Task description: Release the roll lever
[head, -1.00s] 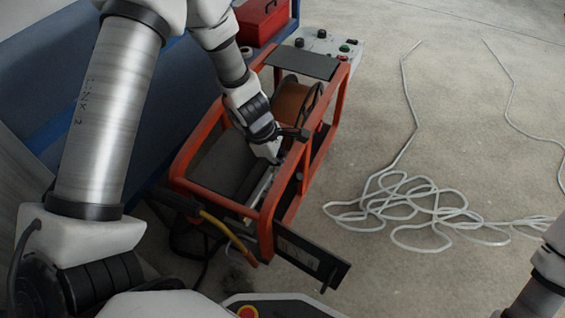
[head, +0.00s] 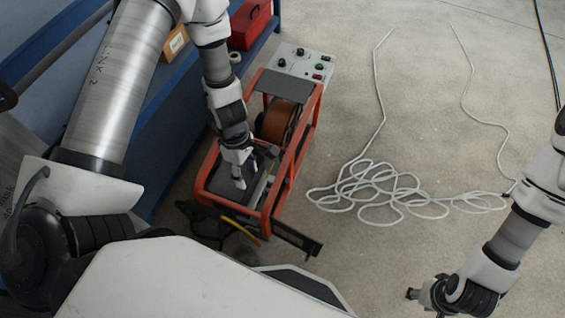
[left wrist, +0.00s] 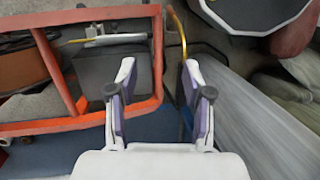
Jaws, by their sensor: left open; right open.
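The wire feeder is an open orange-red frame (head: 268,222) on the floor, with a brown spool (head: 277,120) inside. A dark lever-like part (head: 270,151) sits by its right upper rail; I cannot tell for sure that it is the roll lever or how it is set. My left gripper (head: 240,182) is open and empty, above the frame's dark box, left of that part. In the left wrist view its spread fingers (left wrist: 158,88) straddle a frame bar, and a silver mechanism (left wrist: 115,41) lies to their left. My right gripper (head: 412,294) is open and empty, low at right, away from the feeder.
A grey control panel (head: 302,64) with knobs stands behind the feeder. A blue bench (head: 165,125) with a red toolbox (head: 250,27) runs along the left. A yellow cable (head: 240,229) leaves the feeder's front. Coiled pale hose (head: 385,195) lies on the floor at right.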

